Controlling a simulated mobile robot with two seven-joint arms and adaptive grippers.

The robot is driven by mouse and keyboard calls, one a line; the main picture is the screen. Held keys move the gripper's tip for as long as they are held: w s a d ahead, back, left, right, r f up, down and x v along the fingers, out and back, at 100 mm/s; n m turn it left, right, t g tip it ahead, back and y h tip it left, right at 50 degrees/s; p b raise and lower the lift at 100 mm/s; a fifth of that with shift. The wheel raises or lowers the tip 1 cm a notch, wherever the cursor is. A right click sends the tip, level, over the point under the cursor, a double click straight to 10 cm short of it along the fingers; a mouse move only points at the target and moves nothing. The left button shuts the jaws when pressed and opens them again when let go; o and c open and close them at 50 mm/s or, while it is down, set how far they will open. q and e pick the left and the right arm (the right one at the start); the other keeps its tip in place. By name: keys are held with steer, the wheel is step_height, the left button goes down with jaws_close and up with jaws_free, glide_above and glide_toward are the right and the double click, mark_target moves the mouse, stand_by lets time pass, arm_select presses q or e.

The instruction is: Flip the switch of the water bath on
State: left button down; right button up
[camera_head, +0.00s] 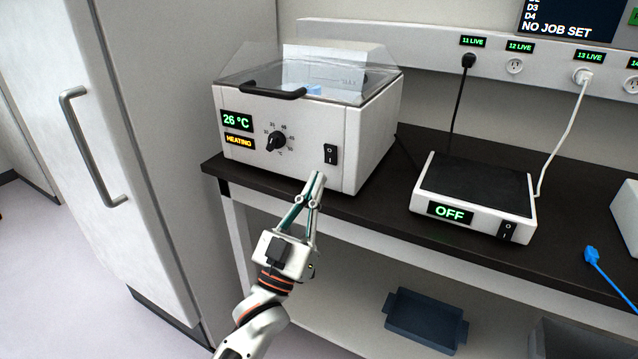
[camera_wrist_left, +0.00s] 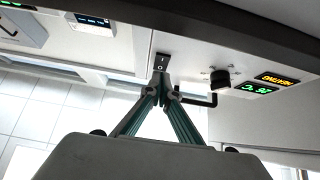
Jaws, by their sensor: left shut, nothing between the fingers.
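The water bath (camera_head: 300,183) is a white box with a clear lid, at the left end of the dark bench. Its display (camera_head: 237,120) reads 26 °C, and an orange label (camera_head: 240,141) reads HEATING. Its black rocker switch (camera_head: 331,154) is at the front panel's lower right, and it also shows in the left wrist view (camera_wrist_left: 161,61). My left gripper (camera_head: 318,179) is shut and empty, its tips just below and in front of the switch. In the left wrist view the tips (camera_wrist_left: 163,77) appear very close to the switch; contact cannot be told.
A dial (camera_head: 277,141) sits left of the switch, and a black handle (camera_head: 273,91) is on the lid. A plate device (camera_head: 473,190) showing OFF, with its own switch (camera_head: 507,231), stands to the right. A tall cabinet (camera_head: 130,130) is at left. Blue tray (camera_head: 425,318) below.

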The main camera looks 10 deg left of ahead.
arm_select(q)
steer(key=w+f+b+v, duration=0.1)
steer(key=v, duration=0.9)
steer(key=shift+d+f, duration=0.25)
steer(key=shift+f, duration=0.1)
arm_select(e)
steer(key=shift+w+r, duration=0.1)
steer(key=shift+w, duration=0.05)
arm_select(q)
steer(key=shift+w, duration=0.15)
arm_select(e)
steer(key=shift+s+a+f, duration=0.15)
steer(key=shift+s+f, duration=0.05)
